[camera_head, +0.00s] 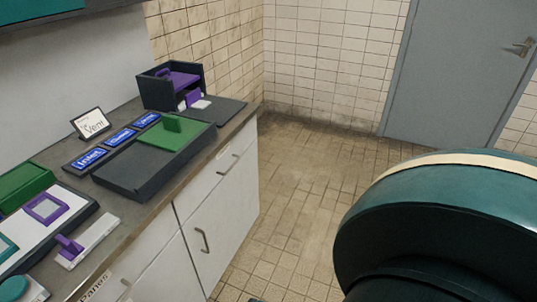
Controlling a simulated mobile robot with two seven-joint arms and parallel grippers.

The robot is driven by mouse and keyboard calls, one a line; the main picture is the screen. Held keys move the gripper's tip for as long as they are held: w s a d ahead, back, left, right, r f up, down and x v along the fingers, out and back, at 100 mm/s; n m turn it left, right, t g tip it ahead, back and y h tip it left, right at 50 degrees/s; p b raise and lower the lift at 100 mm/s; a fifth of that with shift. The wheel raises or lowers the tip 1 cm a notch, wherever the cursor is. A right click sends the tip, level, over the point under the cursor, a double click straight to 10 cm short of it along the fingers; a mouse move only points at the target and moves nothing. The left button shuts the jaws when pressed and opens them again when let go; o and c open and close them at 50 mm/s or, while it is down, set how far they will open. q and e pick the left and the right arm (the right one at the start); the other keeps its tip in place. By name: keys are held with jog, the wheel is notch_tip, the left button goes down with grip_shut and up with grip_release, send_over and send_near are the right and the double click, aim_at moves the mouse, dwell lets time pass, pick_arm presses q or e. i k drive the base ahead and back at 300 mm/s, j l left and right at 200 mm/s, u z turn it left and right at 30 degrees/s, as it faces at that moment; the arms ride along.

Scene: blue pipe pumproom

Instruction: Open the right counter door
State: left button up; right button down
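The right counter door (225,237) is a white panel in the counter front, below a drawer (215,171). It looks closed, flush with the front. Its grey bar handle (202,240) sits near the door's left edge. The drawer above has its own handle (229,163) and also looks closed. Left of a dark vertical seam is another white counter panel (153,272), partly cut off by the bottom edge. Neither of my grippers shows in this view. A large teal and black rounded part of mine fills the lower right.
The countertop (140,215) holds a dark tray with a green piece (172,133), blue label plates (118,136), a "Vent" sign (91,123) and a dark box with purple parts (172,82). Tiled floor (295,200) before the counter is clear. A grey room door (455,75) stands behind.

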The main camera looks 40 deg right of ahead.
aim_at(213, 234)
jog(key=z, duration=1.1)
jog(key=u, duration=0.4)
jog(key=l+u, duration=1.15)
jog(key=l, duration=0.15)
jog(key=k+l+u, duration=0.1)
jog(key=l, duration=0.2)
jog(key=k+l+u, duration=0.15)
jog(key=l, duration=0.15)
jog(key=k+l, duration=0.1)
jog(key=l, duration=0.25)
jog(key=k+l, duration=0.1)
jog(key=l, duration=0.6)
jog(key=i+l, duration=0.6)
jog(key=l, duration=0.2)
jog(key=i+j+u, duration=0.05)
